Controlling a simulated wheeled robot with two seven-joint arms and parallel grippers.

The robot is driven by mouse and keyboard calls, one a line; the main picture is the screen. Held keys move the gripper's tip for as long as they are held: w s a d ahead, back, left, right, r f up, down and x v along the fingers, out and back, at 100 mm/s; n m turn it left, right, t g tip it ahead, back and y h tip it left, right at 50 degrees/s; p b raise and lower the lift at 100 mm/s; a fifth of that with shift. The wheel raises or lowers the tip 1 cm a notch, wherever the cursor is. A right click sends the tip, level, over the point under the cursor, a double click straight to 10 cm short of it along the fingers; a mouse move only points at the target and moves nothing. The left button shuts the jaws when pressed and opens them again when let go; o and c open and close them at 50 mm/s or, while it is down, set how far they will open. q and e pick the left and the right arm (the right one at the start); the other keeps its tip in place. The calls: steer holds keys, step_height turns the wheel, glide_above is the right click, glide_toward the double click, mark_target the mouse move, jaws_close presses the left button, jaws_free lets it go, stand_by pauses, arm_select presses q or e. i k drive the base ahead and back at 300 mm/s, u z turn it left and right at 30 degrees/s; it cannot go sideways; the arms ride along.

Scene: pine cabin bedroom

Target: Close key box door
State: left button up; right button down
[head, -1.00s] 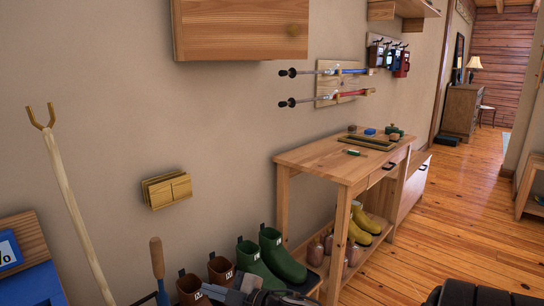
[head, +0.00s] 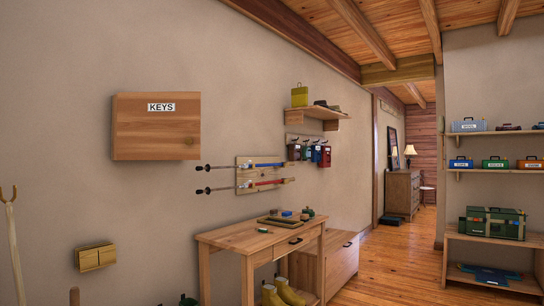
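The key box (head: 156,126) is a wooden box on the wall at the left of the head view, with a white label reading KEYS. Its front door (head: 150,138) faces me and looks flat against the box. I cannot tell whether a small gap is left at its edge. Neither of my grippers shows in the head view.
A wooden table (head: 233,234) with small items stands right of the box, below a rack of ski poles (head: 257,175). A small wooden holder (head: 95,257) hangs lower left. Shelves (head: 489,170) stand at the right. Open floor (head: 395,270) lies between.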

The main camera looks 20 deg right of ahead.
mark_target(151, 126)
steer(key=z, duration=0.5)
steer(key=i, duration=1.8)
steer(key=u, duration=0.75)
